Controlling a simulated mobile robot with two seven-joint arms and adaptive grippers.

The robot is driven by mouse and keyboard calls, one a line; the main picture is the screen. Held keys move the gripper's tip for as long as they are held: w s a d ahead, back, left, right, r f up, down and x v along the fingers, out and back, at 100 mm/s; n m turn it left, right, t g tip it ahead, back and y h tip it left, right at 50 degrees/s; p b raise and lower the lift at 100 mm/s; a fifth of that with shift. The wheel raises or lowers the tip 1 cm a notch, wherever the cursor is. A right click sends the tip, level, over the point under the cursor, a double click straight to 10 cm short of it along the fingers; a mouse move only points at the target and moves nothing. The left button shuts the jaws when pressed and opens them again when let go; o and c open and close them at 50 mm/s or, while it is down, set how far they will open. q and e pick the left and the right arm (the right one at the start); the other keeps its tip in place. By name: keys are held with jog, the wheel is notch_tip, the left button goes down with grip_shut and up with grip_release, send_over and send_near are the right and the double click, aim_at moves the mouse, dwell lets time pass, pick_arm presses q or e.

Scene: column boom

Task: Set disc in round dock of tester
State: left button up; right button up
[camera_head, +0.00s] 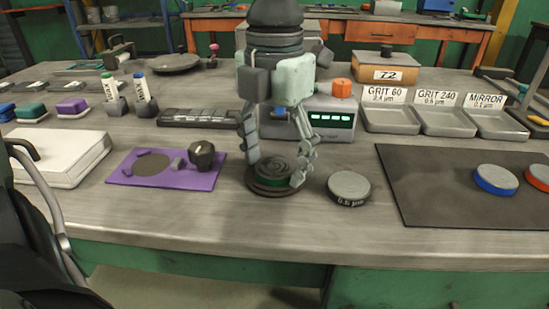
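A round disc with a green band (273,171) sits on a dark round base (270,189) near the middle of the bench. My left gripper (276,171) points down over it, with a finger at each side of the disc. Whether the fingers press on the disc or stand just clear of it cannot be told. A light grey tester (332,118) with a green-lit display and an orange knob stands behind, partly hidden by my gripper. Its round dock cannot be told for certain; the dark base under the disc may be it. My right gripper is not in view.
A grey-topped dark disc marked 0.5 µm (348,187) lies close at right. A dark mat (440,205) holds a blue disc (496,179) and a red-orange one (538,177). A purple mat (200,182) with a dark knob lies left. Labelled trays (445,122) stand back right.

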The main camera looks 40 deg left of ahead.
aim_at(275, 166)
pick_arm(q)
jog(key=shift+w+r+p, duration=0.1)
jog(key=shift+r+p, duration=0.4)
jog(key=shift+r, duration=0.4)
notch_tip(275, 166, up, 11)
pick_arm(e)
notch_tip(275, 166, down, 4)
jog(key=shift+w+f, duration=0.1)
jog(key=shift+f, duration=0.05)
